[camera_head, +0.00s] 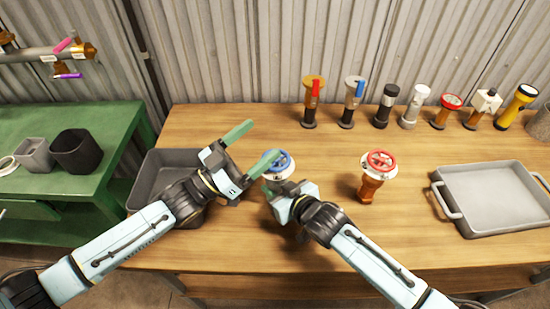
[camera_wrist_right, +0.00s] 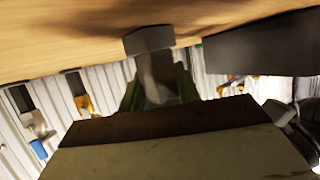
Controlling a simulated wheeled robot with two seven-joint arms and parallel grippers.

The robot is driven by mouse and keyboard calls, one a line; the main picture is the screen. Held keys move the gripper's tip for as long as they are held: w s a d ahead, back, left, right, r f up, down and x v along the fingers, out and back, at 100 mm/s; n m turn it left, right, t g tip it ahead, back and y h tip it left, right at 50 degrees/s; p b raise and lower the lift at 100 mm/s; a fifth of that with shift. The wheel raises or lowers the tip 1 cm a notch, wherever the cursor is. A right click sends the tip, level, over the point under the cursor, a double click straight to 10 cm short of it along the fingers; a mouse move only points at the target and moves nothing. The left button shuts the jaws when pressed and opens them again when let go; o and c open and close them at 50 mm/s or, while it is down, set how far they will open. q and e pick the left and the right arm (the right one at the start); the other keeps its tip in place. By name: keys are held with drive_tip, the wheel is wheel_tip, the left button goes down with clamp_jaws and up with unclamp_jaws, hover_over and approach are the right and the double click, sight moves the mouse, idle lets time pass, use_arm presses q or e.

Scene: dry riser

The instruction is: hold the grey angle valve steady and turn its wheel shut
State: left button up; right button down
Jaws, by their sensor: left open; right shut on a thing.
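The grey angle valve (camera_head: 283,173) with a blue handwheel (camera_head: 279,158) stands on the wooden workbench near the middle. My right gripper (camera_head: 273,187) is shut on the valve's body, below the wheel, and hides its lower part. In the right wrist view the grey valve body (camera_wrist_right: 155,80) is between the green fingers, with its dark foot by the wooden top. My left gripper (camera_head: 250,148) is open, its two green fingers spread apart. One finger points up and away; the other is close to the left side of the blue wheel. Whether it touches the wheel I cannot tell.
An orange valve with a red wheel (camera_head: 372,178) stands to the right. Several valves and torches line the back edge. A grey tray (camera_head: 492,196) lies at the right; a dark grey bin (camera_head: 150,178) lies behind my left arm. A green bench (camera_head: 105,118) adjoins at left.

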sight(286, 152)
use_arm(q)
drive_tip(key=s+a+f+n+y, duration=0.3)
drive_tip(key=s+a+f+y, duration=0.1)
drive_tip(key=s+f+y, duration=0.25)
drive_tip(key=shift+m+h, duration=0.25)
drive_tip(key=shift+m, duration=0.05)
drive_tip(key=x, duration=1.1)
drive_tip(key=shift+d, duration=0.25)
drive_tip(key=c, duration=1)
drive_tip(key=shift+o, duration=0.2)
drive_tip(key=shift+w+r, duration=0.1)
drive_tip(key=shift+r, duration=0.05)
